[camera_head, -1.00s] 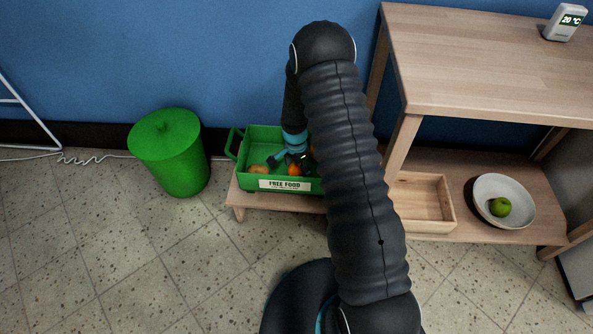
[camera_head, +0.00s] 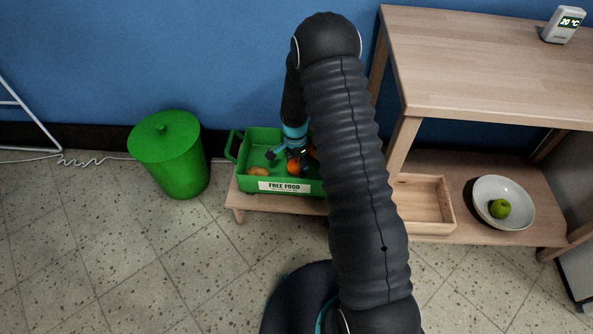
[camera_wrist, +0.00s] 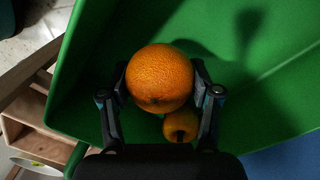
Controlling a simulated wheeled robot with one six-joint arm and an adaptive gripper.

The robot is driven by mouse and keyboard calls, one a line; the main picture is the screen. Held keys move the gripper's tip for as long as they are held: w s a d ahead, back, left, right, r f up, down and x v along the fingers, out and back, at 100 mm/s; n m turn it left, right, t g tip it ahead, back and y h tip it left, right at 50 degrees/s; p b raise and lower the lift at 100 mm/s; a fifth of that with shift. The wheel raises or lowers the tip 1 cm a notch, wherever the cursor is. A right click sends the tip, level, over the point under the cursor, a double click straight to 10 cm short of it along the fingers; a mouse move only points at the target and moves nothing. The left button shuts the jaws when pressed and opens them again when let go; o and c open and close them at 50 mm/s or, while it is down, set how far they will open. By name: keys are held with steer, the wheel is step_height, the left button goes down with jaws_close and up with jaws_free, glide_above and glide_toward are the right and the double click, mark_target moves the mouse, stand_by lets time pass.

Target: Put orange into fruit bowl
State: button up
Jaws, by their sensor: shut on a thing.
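An orange (camera_wrist: 160,76) sits between the two fingers of my gripper (camera_wrist: 162,82) in the wrist view, with a finger against each side. My gripper is shut on it. In the head view, the gripper (camera_head: 291,158) is inside the green crate (camera_head: 246,178) labelled FREE FOOD, and the orange (camera_head: 294,167) shows at its fingers. The fruit bowl (camera_head: 485,190) is a white bowl on the lower shelf at right, with a green apple (camera_head: 500,208) in it. My arm hides the crate's right part.
A smaller orange-yellow fruit (camera_wrist: 181,126) lies in the crate near the fingers. A brownish fruit (camera_head: 258,172) lies at the crate's front left. An empty wooden box (camera_head: 428,228) stands between crate and bowl. The shelf's upper board (camera_head: 490,60) overhangs the bowl. A green bin (camera_head: 180,165) stands left.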

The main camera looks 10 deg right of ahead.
step_height(320, 180, up, 7)
steer(key=shift+f, duration=0.2)
stand_by(0.3)
